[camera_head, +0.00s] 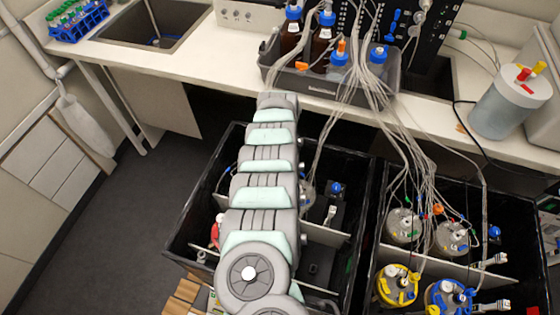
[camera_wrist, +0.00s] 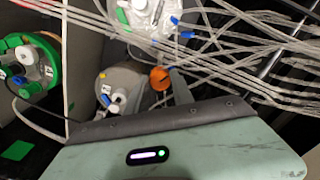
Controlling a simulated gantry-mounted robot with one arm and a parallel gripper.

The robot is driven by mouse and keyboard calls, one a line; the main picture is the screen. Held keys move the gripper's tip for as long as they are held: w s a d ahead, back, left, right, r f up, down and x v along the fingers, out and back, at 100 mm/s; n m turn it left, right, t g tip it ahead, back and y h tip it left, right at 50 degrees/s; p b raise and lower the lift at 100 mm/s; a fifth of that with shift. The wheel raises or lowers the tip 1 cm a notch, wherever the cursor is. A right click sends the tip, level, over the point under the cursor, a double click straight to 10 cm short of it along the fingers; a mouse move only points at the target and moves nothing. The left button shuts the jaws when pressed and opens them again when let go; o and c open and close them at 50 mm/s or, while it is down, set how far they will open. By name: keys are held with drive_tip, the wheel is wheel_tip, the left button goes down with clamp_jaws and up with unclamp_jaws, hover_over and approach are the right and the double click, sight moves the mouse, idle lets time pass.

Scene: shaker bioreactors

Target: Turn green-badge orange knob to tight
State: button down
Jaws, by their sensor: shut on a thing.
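The orange knob (camera_wrist: 160,78) shows in the wrist view, just beyond the edge of my wrist housing. My gripper (camera_wrist: 168,82) is at it, with a grey finger on the knob's right side, and is shut on it. A flat green square badge (camera_wrist: 17,150) lies at the lower left of the wrist view. A grey-topped vessel (camera_wrist: 122,80) is just left of the knob. In the head view my arm hides the gripper and this knob.
A green-rimmed vessel (camera_wrist: 30,65) stands behind a divider at left. Pale tubing crosses above the knob in the wrist view. In the head view, a black box (camera_head: 375,205) at right holds yellow-rimmed (camera_head: 397,286) and blue-rimmed (camera_head: 450,297) vessels. A bottle tray (camera_head: 325,88) sits on the bench.

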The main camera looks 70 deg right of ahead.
drive_tip(key=c, duration=1.1)
unclamp_jaws()
wheel_tip(320, 180, up, 11)
drive_tip(key=p, duration=0.1)
drive_tip(key=shift+f, duration=0.1)
